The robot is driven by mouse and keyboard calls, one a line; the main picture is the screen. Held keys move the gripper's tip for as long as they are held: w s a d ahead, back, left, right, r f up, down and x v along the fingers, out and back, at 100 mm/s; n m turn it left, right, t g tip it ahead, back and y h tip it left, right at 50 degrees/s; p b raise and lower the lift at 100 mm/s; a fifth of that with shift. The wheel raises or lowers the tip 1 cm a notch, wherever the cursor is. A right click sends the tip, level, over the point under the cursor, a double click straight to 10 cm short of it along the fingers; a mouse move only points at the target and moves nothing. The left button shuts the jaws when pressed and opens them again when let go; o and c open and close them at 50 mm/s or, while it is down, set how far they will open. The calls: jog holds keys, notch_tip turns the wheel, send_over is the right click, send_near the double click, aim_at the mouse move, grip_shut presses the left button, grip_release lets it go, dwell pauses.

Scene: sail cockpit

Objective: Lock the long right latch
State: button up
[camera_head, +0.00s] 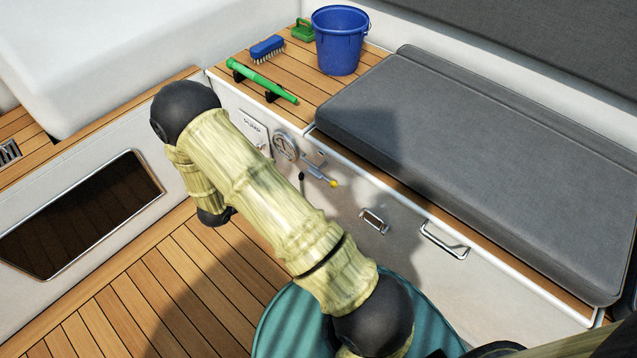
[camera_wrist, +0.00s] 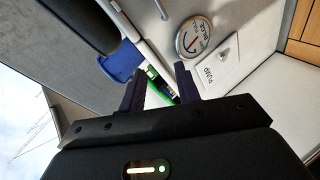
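The white locker front (camera_head: 410,262) carries several fittings in the head view. A short metal bar with a yellow knob (camera_head: 333,183) sits right of the round gauge. Farther right are a small rectangular metal fitting (camera_head: 373,221) and a longer metal handle (camera_head: 444,240). I cannot tell for sure which of these is the long right latch, or whether it is locked. My gripper (camera_wrist: 160,82) shows in the wrist view with its two dark fingers apart and nothing clearly held between them. In the head view my arm hides it.
The round gauge (camera_wrist: 193,36) and pump plate (camera_wrist: 218,65) show beyond my fingers. On the wooden ledge are a blue bucket (camera_head: 340,42), a blue brush (camera_head: 267,49) and a green tube-shaped thing (camera_head: 262,81). A grey cushion (camera_head: 480,160) covers the bench. Wooden floor (camera_head: 150,285) lies open at left.

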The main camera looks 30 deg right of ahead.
aim_at(316, 171)
jog(key=s+f+n+g+h+b, duration=0.1)
jog(key=s+f+h+b, duration=0.4)
jog(key=f, duration=0.4)
jog(key=shift+s+d+f+n+g, duration=0.2)
jog(key=shift+s+d+n+g, duration=0.15)
jog(key=shift+s, duration=0.35)
jog(key=shift+a, duration=0.1)
jog(key=b+x, duration=0.5)
jog(key=x, duration=1.1)
jog(key=shift+r, duration=0.1)
jog(key=shift+w+d+r+b, duration=0.1)
jog(key=shift+w+d+b, duration=0.2)
jog(key=shift+d, duration=0.4)
